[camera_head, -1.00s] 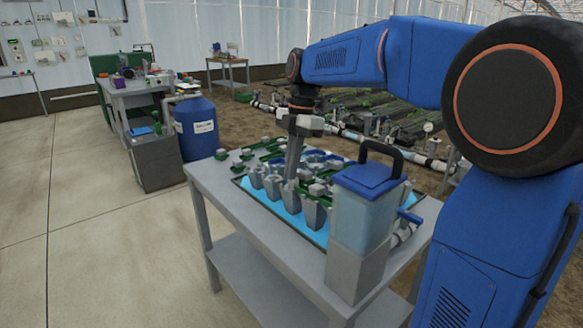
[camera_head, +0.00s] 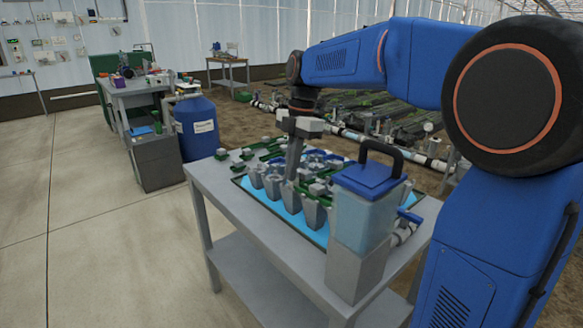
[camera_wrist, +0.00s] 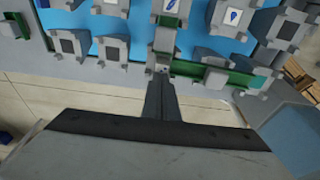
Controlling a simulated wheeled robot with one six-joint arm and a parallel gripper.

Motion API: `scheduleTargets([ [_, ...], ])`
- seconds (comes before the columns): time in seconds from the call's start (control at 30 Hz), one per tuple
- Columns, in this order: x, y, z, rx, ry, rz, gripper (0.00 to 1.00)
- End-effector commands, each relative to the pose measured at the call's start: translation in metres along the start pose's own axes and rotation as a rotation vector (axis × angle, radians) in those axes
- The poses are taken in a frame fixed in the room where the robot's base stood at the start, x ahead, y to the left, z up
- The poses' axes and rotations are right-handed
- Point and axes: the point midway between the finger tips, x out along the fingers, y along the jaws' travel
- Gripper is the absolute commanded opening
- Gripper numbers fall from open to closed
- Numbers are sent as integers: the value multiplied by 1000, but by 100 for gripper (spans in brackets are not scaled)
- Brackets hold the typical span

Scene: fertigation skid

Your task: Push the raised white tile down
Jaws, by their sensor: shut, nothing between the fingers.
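My gripper (camera_head: 292,178) points down over the blue-floored tray (camera_head: 300,225) on the bench, its fingers together and empty. In the wrist view the closed fingers (camera_wrist: 161,75) end close to a grey block (camera_wrist: 165,45) in a row; I cannot tell whether they touch it. A white tile with a blue mark (camera_wrist: 170,6) shows on the unit beyond the fingertips, partly cut by the frame edge. Another white tile with a blue drop (camera_wrist: 232,18) is to its right. Which white tile is raised cannot be told. Dark-faced units (camera_wrist: 111,53) stand at the left.
A clear tank with a blue lid and dark handle (camera_head: 367,205) stands at the bench's near right corner, close to my arm. Green strips (camera_wrist: 217,77) and grey blocks run beside the units. A blue barrel (camera_head: 196,128) stands behind the bench. The floor at left is clear.

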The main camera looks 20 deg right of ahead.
Motion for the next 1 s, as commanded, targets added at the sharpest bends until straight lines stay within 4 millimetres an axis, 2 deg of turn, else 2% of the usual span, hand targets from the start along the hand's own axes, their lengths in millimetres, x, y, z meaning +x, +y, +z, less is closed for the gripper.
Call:
scheduleTargets([
  [1.0, 25, 0, 5, 0, 1, -2, 0],
])
